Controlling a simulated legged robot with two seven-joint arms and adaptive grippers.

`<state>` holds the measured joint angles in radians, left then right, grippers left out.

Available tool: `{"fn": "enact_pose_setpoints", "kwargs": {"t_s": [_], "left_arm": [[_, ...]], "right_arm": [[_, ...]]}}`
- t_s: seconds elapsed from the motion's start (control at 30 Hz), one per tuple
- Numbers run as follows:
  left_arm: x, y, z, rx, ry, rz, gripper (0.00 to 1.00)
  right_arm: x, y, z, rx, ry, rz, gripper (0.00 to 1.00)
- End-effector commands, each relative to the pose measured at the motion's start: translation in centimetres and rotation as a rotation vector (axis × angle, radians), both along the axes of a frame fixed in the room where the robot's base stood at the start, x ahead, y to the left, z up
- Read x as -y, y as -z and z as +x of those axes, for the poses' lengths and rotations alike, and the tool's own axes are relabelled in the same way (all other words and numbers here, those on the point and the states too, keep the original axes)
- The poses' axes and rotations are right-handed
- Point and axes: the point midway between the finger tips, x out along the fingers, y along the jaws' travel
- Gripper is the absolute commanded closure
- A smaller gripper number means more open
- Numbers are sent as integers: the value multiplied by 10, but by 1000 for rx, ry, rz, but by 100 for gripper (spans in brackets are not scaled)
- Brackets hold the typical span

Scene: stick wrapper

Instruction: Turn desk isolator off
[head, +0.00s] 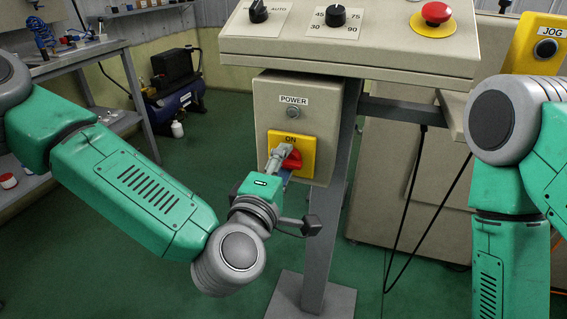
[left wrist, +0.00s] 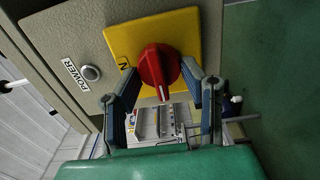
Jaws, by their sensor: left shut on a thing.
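The isolator is a yellow plate (head: 303,168) marked ON at its top, with a red knob (head: 293,158), on the front of a beige box (head: 270,112). In the left wrist view the red knob (left wrist: 158,70) shows a white mark at its lower edge. My left gripper (head: 279,158) is at the knob, its fingers hiding part of it. In the left wrist view my left gripper (left wrist: 163,88) has a finger on each side of the knob and is shut on it. My right arm shows at the right edge; its gripper is out of view.
Above the box is a sloped control panel (head: 350,50) with a red button (head: 435,13) and black dials. A round indicator (head: 293,112) sits under the POWER label. A grey post (head: 322,215) stands below. Black cables (head: 408,200) hang to the right.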

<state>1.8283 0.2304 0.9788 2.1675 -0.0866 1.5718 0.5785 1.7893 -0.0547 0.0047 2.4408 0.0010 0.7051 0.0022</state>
Motion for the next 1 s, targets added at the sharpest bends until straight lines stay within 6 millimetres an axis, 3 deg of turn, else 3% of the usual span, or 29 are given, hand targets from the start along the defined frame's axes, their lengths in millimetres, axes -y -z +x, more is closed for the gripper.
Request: {"fn": "enact_pose_setpoints", "kwargs": {"t_s": [0.23, 0.27, 0.3, 0.33, 0.73, 1.0], "left_arm": [[-3, 1, 4, 1, -12, 2, 92], [-3, 1, 4, 1, -12, 2, 60], [-3, 1, 3, 1, -12, 2, 46], [-3, 1, 3, 1, -11, 2, 44], [-3, 0, -7, 1, -2, 2, 44], [-18, 1, -56, -2, 0, 3, 44]], "right_arm": [[0, 0, 0, 0, 0, 0, 100], [0, 0, 0, 0, 0, 0, 100], [0, 0, 0, 0, 0, 0, 100], [0, 0, 0, 0, 0, 0, 100], [0, -1, -2, 2, 0, 0, 100], [0, -1, -2, 3, 0, 0, 100]]}}
